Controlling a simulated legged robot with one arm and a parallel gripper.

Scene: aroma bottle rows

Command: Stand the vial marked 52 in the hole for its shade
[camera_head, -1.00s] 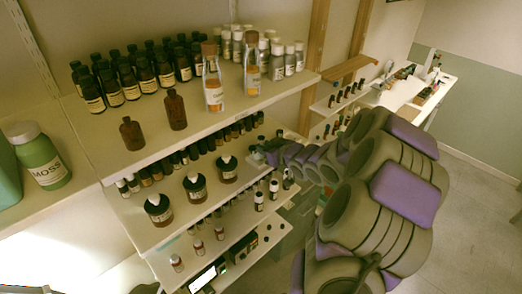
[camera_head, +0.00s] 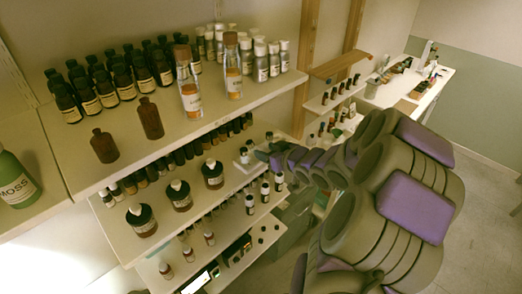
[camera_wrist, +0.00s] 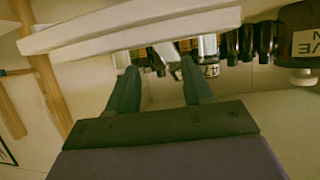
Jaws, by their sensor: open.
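My gripper (camera_head: 262,157) reaches over the right end of the middle shelf in the head view. In the wrist view its two dark fingers (camera_wrist: 158,82) are apart with nothing held between them. A clear vial with a white number label (camera_wrist: 209,70) is just beyond the right finger, apart from it; I cannot read the number surely. A pale small vial (camera_head: 243,155) stands on the shelf left of my gripper. I cannot make out a mark 52 on any vial, nor the hole for its shade.
Dark dropper bottles (camera_head: 179,196) stand along the middle shelf (camera_head: 160,240). The upper shelf (camera_head: 130,155) holds brown bottles and corked bottles (camera_head: 188,85). In the wrist view a pale board edge (camera_wrist: 130,28) crosses close above the fingers. Small vials (camera_head: 250,203) stand below.

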